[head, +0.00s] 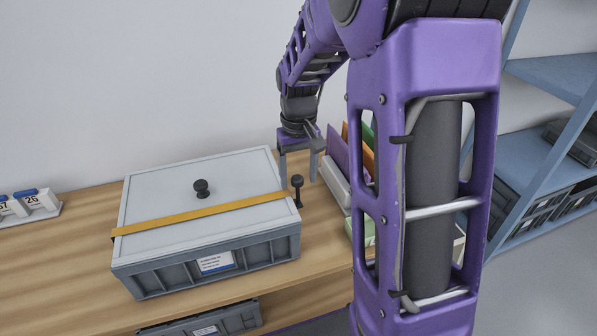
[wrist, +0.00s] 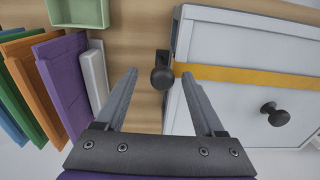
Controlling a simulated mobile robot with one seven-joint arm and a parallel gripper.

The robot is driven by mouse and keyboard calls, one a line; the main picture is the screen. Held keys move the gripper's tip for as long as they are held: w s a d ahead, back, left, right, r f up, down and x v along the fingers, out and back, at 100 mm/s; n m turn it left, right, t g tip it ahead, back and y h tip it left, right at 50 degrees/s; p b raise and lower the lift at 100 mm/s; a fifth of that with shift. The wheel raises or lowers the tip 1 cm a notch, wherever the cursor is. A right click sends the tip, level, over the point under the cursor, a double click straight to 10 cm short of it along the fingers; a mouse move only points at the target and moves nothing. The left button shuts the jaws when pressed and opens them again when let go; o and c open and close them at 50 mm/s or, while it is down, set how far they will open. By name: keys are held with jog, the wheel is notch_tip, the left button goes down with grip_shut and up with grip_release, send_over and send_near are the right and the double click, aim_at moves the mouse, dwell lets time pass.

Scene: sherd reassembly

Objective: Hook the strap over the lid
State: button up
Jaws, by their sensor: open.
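A grey box (head: 205,265) stands on the table with a pale flat lid (head: 235,175) on it. A yellow strap (head: 205,212) lies across the lid from the left edge to the right edge. A black knob (head: 297,181) stands at the strap's right end; it also shows in the wrist view (wrist: 162,78). My gripper (head: 299,173) is at the box's right side, pointing down. Its fingers are open, and in the wrist view the black knob appears between and just beyond the fingertips (wrist: 160,82). I cannot tell whether they touch it.
A second black knob (head: 202,188) rises from the lid's middle. Upright coloured folders (wrist: 65,75) and a green tray (wrist: 78,12) stand to the right of the box. Blue shelves (head: 560,75) stand at right.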

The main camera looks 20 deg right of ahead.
notch_tip(320, 180, up, 18)
jog(key=p, duration=0.3)
jog(key=shift+f, duration=0.25)
dwell(0.4)
